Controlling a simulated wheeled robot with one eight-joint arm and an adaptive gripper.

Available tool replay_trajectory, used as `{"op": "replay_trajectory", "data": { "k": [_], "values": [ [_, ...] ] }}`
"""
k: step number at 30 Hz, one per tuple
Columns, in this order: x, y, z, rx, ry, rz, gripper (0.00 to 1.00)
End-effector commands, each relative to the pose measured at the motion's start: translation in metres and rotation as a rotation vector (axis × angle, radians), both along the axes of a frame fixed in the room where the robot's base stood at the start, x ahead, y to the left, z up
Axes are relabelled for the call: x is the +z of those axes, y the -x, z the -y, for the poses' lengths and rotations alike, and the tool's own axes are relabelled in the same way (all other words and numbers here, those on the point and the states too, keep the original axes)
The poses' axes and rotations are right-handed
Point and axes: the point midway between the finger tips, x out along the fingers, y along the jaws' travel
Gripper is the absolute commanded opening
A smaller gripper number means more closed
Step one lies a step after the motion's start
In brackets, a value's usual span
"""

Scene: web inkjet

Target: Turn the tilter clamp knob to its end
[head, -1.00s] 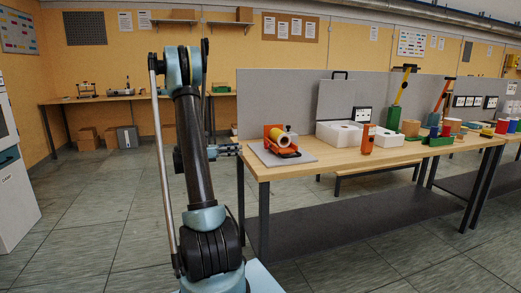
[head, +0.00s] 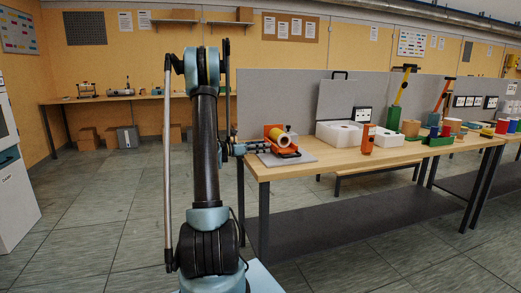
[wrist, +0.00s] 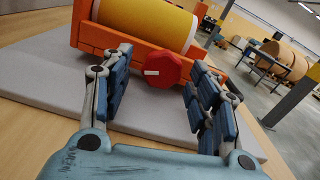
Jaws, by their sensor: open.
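The tilter is an orange frame (wrist: 125,45) holding a yellow roll (wrist: 150,20). My gripper (wrist: 158,95) is open, with one finger on each side of the knob in the picture. I see no finger touching it. In the head view my gripper (head: 258,147) is beside the tilter's left side.
The tilter stands on a grey plate (wrist: 60,60) on the wooden workbench (head: 345,159). The bench's front strip is clear.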

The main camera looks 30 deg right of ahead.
Motion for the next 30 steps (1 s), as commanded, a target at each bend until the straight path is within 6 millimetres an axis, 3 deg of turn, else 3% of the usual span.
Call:
{"op": "replay_trajectory", "data": {
  "k": [7, 12, 13, 20, 30],
  "values": [
    [0.0000, 0.0000, 0.0002, 0.000, 0.000, 0.000, 0.52],
    [0.0001, -0.0002, 0.0001, 0.001, 0.000, 0.000, 0.14],
    [0.0001, -0.0003, 0.0001, 0.001, 0.000, 0.000, 0.10],
    [0.0001, -0.0010, 0.0001, 0.002, 0.005, 0.021, 0.10],
    [0.0001, -0.0028, 0.0003, 0.003, 0.067, 0.280, 0.10]
  ]
}}
